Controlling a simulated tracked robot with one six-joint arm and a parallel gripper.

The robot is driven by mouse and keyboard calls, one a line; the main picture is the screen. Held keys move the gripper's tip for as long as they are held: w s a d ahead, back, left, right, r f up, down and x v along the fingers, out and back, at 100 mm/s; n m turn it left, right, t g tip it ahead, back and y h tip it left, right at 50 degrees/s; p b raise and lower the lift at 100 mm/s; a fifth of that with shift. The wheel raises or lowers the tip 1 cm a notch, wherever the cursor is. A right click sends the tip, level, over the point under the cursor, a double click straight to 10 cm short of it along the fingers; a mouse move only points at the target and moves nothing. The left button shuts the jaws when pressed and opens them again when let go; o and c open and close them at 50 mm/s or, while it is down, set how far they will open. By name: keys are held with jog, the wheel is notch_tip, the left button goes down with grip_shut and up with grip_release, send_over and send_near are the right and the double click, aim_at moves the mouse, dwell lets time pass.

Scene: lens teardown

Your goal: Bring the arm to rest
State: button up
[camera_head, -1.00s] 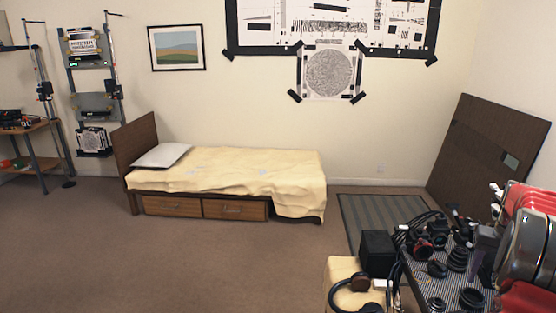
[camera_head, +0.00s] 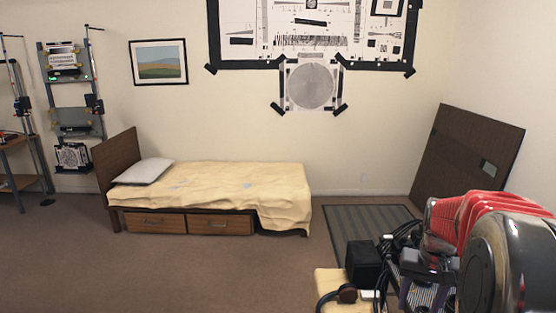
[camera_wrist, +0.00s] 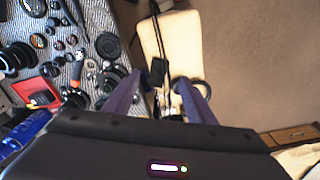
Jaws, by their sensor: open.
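My gripper (camera_head: 420,275) shows in the head view at the lower right, in front of my red and grey arm. It also shows in the wrist view (camera_wrist: 160,78) as two purple fingers spread apart, with no held object visible between them. The fingers point toward the edge between a worktable (camera_wrist: 90,18) and a cream padded seat (camera_wrist: 158,22). Lens and camera parts, including a round black part (camera_wrist: 108,45), lie on the patterned table. In the head view my arm hides most of that table.
A black box (camera_head: 363,262) and dark cables (camera_head: 392,245) are beside my gripper. Headphones (camera_head: 347,295) lie on the cream seat (camera_head: 328,280). A striped mat (camera_head: 365,220), a leaning brown board (camera_head: 465,155) and a bed (camera_head: 235,185) are farther back. The carpet at left is clear.

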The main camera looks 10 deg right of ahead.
jog(key=s+a+r+n+t, duration=0.1)
jog(key=s+a+r+n, duration=0.1)
jog(key=a, duration=0.8)
jog(key=s+a+r+n+t, duration=0.2)
jog(key=s+a, duration=0.3)
jog(key=a, duration=0.4)
jog(key=s+a+r+n+t, duration=0.2)
jog(key=s+a+r+n, duration=0.1)
jog(key=a, duration=0.7)
jog(key=shift+s+a+r, duration=0.3)
jog(key=shift+s+r, duration=0.25)
jog(key=shift+r, duration=0.05)
jog(key=shift+c, duration=0.4)
